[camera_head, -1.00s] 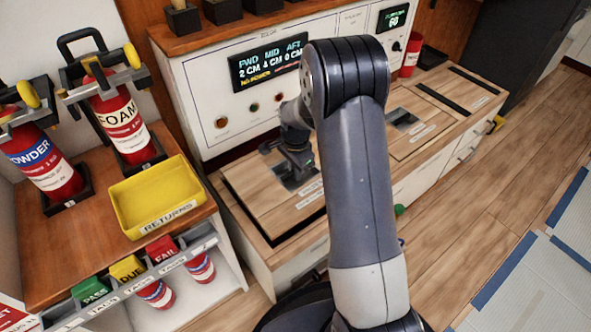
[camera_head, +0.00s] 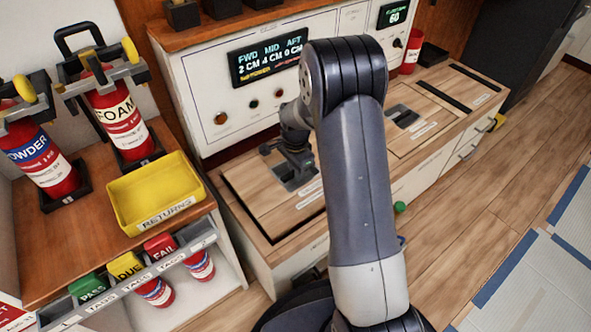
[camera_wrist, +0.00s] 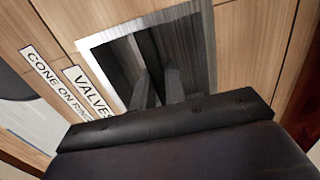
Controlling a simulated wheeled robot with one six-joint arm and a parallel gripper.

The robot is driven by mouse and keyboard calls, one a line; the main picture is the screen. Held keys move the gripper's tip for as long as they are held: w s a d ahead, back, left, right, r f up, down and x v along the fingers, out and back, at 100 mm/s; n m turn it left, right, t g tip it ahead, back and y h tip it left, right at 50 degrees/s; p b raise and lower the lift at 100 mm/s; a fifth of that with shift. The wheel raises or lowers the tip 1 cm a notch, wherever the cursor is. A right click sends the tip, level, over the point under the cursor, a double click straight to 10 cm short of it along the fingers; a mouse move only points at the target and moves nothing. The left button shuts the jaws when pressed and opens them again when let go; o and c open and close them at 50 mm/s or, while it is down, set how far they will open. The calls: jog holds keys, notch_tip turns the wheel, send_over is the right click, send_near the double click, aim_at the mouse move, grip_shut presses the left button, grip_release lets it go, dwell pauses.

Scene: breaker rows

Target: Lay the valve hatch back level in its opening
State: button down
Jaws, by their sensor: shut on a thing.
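The valve hatch (camera_head: 258,196) is a wood-grain panel on the low bench top, left of my upright arm. A dark gap shows along its left and front edges, and I cannot tell whether it lies fully level. A metal recessed pull (camera_head: 284,187) is set in it. My gripper (camera_head: 295,172) reaches down into this pull and is shut on it. In the wrist view my gripper's fingers (camera_wrist: 158,85) are inside the metal recess, beside the "VALVES" label (camera_wrist: 88,92). The gripping point itself is partly hidden, and my arm hides the hatch's right side.
A second hatch (camera_head: 425,118) lies farther right on the bench. A panel with a lit display (camera_head: 268,62) stands behind. To the left are a yellow returns tray (camera_head: 150,190) and red extinguishers (camera_head: 118,120). A green round thing (camera_head: 400,207) shows beside my arm. Wooden floor lies right.

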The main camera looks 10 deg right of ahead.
jog(key=shift+f+b, duration=0.85)
jog(key=shift+f, duration=0.6)
jog(key=c, duration=1.4)
grip_release()
jog(key=shift+c, duration=0.2)
jog(key=shift+o, duration=0.4)
jog(key=shift+f, duration=0.1)
notch_tip(320, 180, up, 11)
jog(key=p, duration=0.4)
jog(key=shift+f+b, duration=1.6)
jog(key=shift+f, duration=3.15)
